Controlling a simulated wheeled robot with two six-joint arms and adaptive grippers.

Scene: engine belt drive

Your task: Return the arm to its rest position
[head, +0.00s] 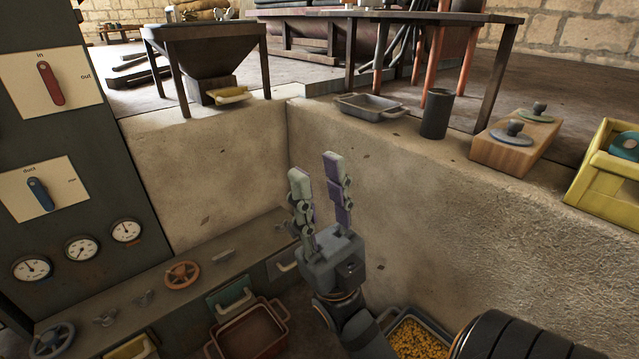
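My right gripper (316,168) is in the middle of the head view, at the end of my arm that comes in from the lower right. Its two fingers point up and stand apart, with nothing between them. It is raised in front of the corner of the pale stone wall and appears to touch nothing. My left gripper is not in the head view.
At left is a dark panel with a red lever (51,83), a blue lever (41,195) and gauges (82,248). A ledge holds an orange handwheel (183,275). Below are a red bin (212,349) and yellow grains (418,341). A wooden block (500,154) sits on the right wall top.

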